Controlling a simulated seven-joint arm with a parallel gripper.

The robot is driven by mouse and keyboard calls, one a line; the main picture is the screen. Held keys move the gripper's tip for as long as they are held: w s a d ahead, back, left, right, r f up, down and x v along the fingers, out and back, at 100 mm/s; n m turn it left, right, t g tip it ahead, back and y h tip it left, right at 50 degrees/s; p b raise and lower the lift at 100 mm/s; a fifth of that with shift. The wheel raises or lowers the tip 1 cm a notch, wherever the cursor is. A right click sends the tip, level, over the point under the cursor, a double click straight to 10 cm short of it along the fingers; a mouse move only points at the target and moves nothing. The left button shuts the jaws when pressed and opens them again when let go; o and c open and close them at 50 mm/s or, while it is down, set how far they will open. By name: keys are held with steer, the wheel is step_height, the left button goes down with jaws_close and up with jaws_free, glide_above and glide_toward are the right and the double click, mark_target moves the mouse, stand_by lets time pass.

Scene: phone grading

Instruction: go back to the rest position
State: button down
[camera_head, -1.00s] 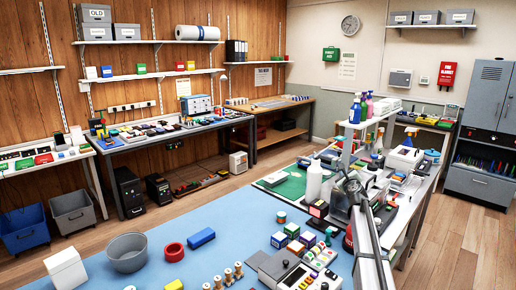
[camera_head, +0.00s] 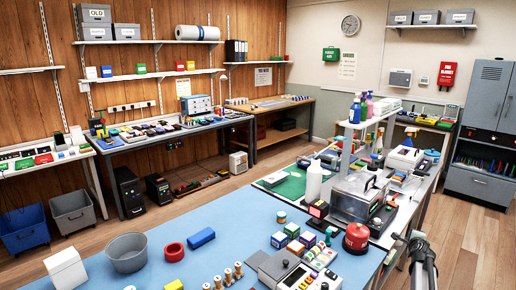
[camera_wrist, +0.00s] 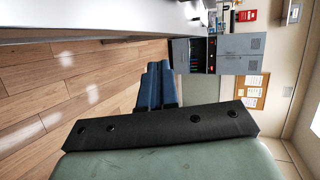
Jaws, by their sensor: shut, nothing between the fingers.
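My gripper (camera_wrist: 159,68) shows in the wrist view with its two blue fingers close together and nothing held between them. It points out over open space, with the wooden floor on the left and the grey cabinet (camera_wrist: 238,45) beyond the fingertips. In the head view part of my arm stands at the lower right, beside the right edge of the blue-topped table (camera_head: 225,238). The fingers cannot be made out clearly there.
Wooden floor (camera_head: 462,240) lies open to the right, before the grey cabinet (camera_head: 488,125).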

steer(key=s+d+f+n+g, duration=0.3)
steer(key=s+f+n+g, duration=0.15)
steer(key=s+f, duration=0.85)
steer(key=s+d+f+n+g, duration=0.45)
steer(key=s+f, duration=0.75)
steer(key=s, duration=0.3)
steer(key=s+a+f+n+g+y, duration=0.1)
steer(key=s+a+f+n+y, duration=0.3)
steer(key=a, duration=0.7)
steer(key=s+a+f+n+g+h, duration=0.15)
steer(key=a+f, duration=0.35)
steer(key=a, duration=0.7)
steer(key=s+a+f+n+g+y, duration=0.25)
steer(key=a+f, duration=0.25)
steer(key=a, duration=0.6)
steer(key=s+a+n+g, duration=0.5)
steer(key=s+a+n, duration=0.1)
steer(key=s+a, duration=1.4)
steer(key=s, duration=0.3)
steer(key=shift+s+f+g+y, duration=0.15)
steer(key=shift+s+g+y, duration=0.15)
steer(key=shift+s, duration=0.05)
